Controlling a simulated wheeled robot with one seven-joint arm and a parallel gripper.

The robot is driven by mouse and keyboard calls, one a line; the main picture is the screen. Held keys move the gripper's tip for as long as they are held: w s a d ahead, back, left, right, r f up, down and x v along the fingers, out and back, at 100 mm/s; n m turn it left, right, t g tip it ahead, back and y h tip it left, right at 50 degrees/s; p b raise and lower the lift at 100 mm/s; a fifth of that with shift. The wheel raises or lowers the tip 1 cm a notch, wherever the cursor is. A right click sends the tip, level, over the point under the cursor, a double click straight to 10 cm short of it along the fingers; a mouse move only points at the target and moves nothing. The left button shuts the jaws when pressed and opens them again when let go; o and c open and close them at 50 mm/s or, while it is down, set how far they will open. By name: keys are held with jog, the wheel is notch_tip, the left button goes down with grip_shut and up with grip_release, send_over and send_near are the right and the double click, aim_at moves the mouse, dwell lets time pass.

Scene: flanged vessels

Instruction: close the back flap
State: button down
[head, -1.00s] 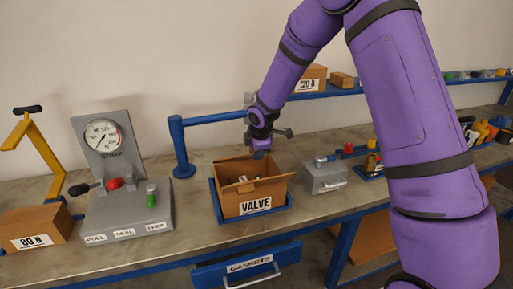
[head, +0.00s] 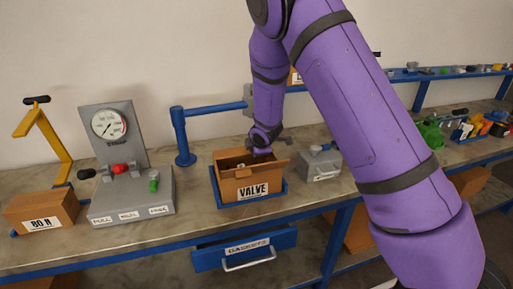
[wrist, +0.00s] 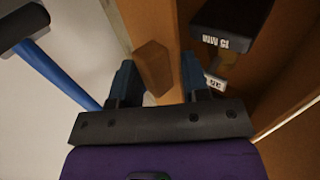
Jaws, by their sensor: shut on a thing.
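The open cardboard box labelled VALVE (head: 246,188) sits in a blue tray (head: 287,186) on the bench. Its back flap (head: 228,157) stands raised along the rear edge. My gripper (head: 262,152) is at the rear edge of the box, toward its right. In the wrist view my gripper (wrist: 157,80) has one finger on each side of a small brown block (wrist: 153,66), which looks like a tab on the back flap. The exact contact is hard to see.
A grey metal case (head: 320,163) is close on the right. A gauge stand (head: 128,185) is on the left. An open GASKETS drawer (head: 245,249) sticks out below the bench front.

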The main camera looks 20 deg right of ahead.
jog(key=shift+s+f+t, duration=0.2)
jog(key=shift+f+t, duration=0.25)
jog(key=shift+t, duration=0.05)
jog(key=shift+s+f, duration=0.1)
jog(key=shift+f, duration=0.35)
jog(key=shift+s+f, duration=0.15)
jog(key=shift+f, duration=0.05)
jog(key=c, duration=0.9)
grip_release()
jog(key=shift+r, duration=0.15)
jog(key=shift+r, duration=0.1)
jog(key=shift+s+r, duration=0.1)
jog(key=shift+r, duration=0.1)
jog(key=v, duration=1)
